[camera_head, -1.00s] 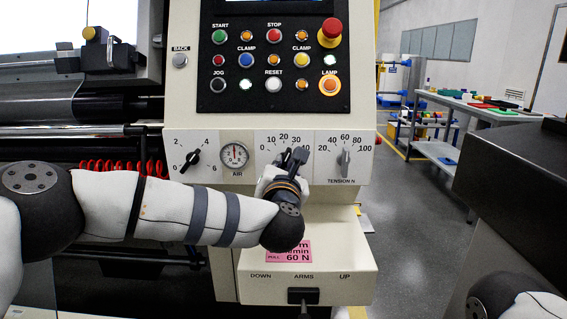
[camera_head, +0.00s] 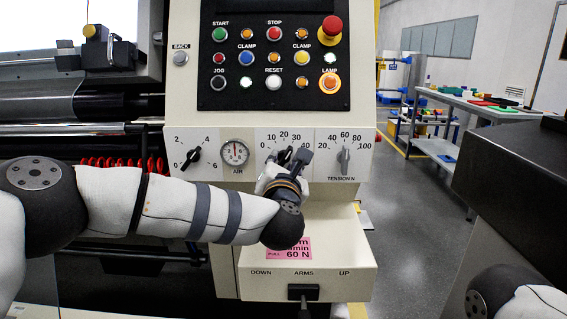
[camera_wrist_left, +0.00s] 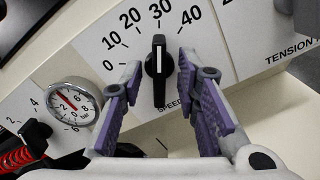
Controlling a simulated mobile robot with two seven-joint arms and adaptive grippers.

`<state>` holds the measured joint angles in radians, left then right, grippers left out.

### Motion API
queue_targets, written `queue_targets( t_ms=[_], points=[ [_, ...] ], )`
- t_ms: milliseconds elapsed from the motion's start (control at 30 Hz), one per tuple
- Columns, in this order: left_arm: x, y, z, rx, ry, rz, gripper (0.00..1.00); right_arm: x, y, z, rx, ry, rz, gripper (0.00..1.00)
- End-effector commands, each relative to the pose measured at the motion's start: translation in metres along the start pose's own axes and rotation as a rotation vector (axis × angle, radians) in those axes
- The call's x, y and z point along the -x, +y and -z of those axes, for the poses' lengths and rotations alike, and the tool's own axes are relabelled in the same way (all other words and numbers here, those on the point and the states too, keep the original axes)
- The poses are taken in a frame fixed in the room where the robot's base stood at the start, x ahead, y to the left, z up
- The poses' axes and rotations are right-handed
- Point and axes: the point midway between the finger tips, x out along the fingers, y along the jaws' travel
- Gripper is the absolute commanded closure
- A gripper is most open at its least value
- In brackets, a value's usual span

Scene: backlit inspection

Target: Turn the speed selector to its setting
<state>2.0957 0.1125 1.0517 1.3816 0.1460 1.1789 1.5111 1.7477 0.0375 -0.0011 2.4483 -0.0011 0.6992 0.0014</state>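The speed selector (camera_wrist_left: 158,75) is a black knob with a white line, on a dial marked 0 to 40. In the left wrist view its line points up toward the 30. My left gripper (camera_wrist_left: 161,66) is open, with one purple-padded finger on each side of the knob and a visible gap to each. In the head view the left gripper (camera_head: 293,160) is at the dial and hides much of the knob. A pink card (camera_head: 290,248) below reads "min" and "PULL 60 N"; its upper left is hidden by my arm. My right gripper is out of view.
An air gauge (camera_head: 235,153) and a 0–6 knob (camera_head: 194,156) sit left of the dial. The tension knob (camera_head: 344,159) sits close on the right. The button panel (camera_head: 273,65) is above. A ledge with an ARMS lever (camera_head: 303,292) juts out below.

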Motion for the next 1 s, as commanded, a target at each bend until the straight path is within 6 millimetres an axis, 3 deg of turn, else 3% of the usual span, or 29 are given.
queue_targets(
  t_ms=[267, 500, 700, 1000],
  points=[
    [0.009, 0.000, -0.001, 0.001, -0.001, 0.001, 0.71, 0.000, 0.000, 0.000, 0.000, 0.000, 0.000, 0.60],
    [0.072, 0.000, -0.001, 0.001, -0.002, 0.004, 0.71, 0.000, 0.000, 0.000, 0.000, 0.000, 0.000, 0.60],
    [0.111, 0.000, -0.001, 0.001, -0.001, 0.001, 0.71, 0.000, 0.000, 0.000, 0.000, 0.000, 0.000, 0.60],
    [0.120, 0.001, 0.000, 0.000, -0.001, -0.001, 0.71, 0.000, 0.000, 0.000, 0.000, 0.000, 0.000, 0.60]
  ],
)
